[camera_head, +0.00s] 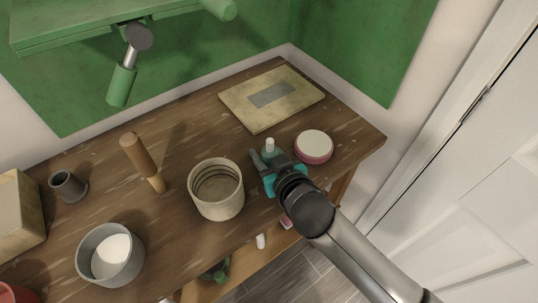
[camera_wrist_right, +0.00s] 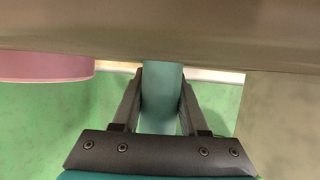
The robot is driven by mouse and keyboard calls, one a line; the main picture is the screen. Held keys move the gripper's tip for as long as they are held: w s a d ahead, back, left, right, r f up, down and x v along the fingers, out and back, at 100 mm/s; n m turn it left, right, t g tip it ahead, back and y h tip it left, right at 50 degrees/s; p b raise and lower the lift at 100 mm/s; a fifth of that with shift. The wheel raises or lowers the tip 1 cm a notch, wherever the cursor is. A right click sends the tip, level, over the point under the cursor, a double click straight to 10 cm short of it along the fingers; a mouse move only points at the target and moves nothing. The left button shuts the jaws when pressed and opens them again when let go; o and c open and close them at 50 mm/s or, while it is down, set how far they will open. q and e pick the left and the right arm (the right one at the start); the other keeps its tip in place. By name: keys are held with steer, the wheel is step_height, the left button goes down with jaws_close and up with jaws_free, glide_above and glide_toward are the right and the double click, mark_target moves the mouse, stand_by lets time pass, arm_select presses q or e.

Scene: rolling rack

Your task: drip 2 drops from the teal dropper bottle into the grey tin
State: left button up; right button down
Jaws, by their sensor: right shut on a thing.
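The teal dropper bottle (camera_wrist_right: 160,100) stands between the two fingers of my right gripper (camera_wrist_right: 160,110) in the right wrist view. In the head view my right gripper (camera_head: 268,160) is shut on it at the right part of the table, with its white tip (camera_head: 269,145) pointing up. The bottle looks upright; whether it touches the table is unclear. The grey tin (camera_head: 82,262) stands open at the front left of the table, with a pale round surface inside. It is well to the left of my right gripper. My left gripper is out of view.
A beige ribbed pot (camera_head: 216,205) stands between gripper and tin. A wooden-handled tool (camera_head: 138,155), a dark cup (camera_head: 68,188) and a beige block (camera_head: 18,220) are further left. A pink-sided round container (camera_head: 314,158) is close right of the gripper. A flat board (camera_head: 240,102) lies behind.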

step_height(320, 180, up, 20)
steer(key=p, duration=0.6)
steer(key=shift+p, duration=0.3)
